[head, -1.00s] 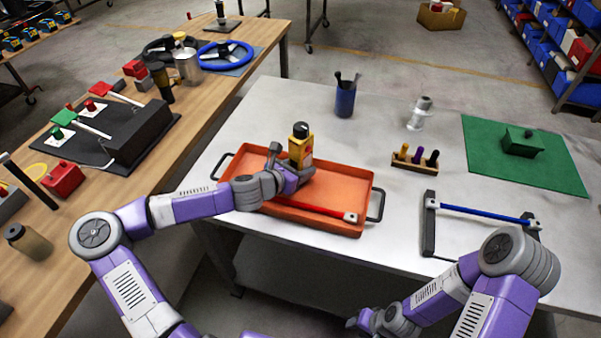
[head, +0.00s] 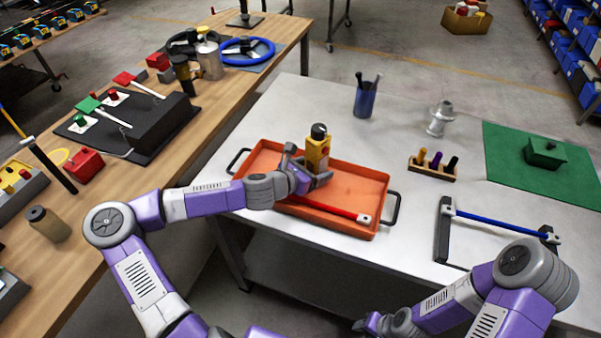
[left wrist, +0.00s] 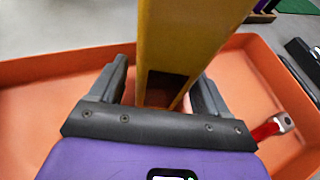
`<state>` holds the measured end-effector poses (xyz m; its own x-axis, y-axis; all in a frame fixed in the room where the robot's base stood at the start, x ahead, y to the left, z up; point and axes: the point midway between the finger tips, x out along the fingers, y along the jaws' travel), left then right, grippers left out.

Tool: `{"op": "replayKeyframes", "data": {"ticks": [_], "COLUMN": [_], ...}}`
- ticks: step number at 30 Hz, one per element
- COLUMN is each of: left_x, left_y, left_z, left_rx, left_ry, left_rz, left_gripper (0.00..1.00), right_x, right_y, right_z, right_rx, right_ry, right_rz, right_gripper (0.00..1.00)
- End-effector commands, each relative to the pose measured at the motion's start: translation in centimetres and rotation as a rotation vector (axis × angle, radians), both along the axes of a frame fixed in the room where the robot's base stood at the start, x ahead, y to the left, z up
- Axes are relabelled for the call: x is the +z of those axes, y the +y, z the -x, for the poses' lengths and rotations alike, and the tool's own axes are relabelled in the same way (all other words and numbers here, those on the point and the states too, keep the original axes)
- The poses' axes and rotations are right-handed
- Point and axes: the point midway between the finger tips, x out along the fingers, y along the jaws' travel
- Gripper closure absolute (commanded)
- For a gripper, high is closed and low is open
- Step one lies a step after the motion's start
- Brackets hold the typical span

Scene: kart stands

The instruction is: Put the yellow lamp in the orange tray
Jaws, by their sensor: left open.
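The yellow lamp (head: 317,152), a tall yellow box with a black top, is upright over the far part of the orange tray (head: 350,232) and seems to stand on its floor. My left gripper (head: 308,171) is open, with one finger on each side of the lamp's lower part. In the left wrist view the lamp (left wrist: 185,45) rises between the two fingers (left wrist: 160,95), and the tray (left wrist: 40,120) spreads around it. The lamp's exact contact with the tray floor is hidden. My right gripper (head: 372,324) is low at the bottom edge, partly hidden by its arm.
A red-handled tool (head: 330,209) lies along the tray's near side. A blue cup (head: 365,98), a wooden block with pegs (head: 433,166), a blue-barred frame (head: 490,222) and a green mat (head: 560,185) are on the grey table. A wooden bench (head: 215,110) stands left.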

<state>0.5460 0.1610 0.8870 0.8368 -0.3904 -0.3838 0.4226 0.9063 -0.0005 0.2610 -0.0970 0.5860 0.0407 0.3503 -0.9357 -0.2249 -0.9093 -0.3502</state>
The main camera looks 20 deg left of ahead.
Motion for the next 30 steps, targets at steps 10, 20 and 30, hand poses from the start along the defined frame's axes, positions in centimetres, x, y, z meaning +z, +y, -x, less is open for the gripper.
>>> {"op": "replayKeyframes", "data": {"ticks": [10, 20, 30], "left_x": [2.8, 4.2, 4.2], "left_y": [2.8, 4.1, 4.3], "left_z": [5.5, 8.8, 9.2], "left_rx": [0.005, 0.003, 0.001], "left_ry": [0.0, 0.0, -0.001], "left_rz": [-0.001, 0.0, 0.0], "left_gripper": [0.23, 0.23, 0.23], "right_x": [2.4, 3.8, 3.8], "right_y": [0.0, 0.0, 0.0], "right_z": [0.0, 0.0, 0.0], "right_rx": [0.0, 0.0, 0.0], "right_ry": [0.0, 0.0, 0.0], "right_rz": [0.0, 0.0, 0.0], "right_gripper": [0.6, 0.6, 0.6]}}
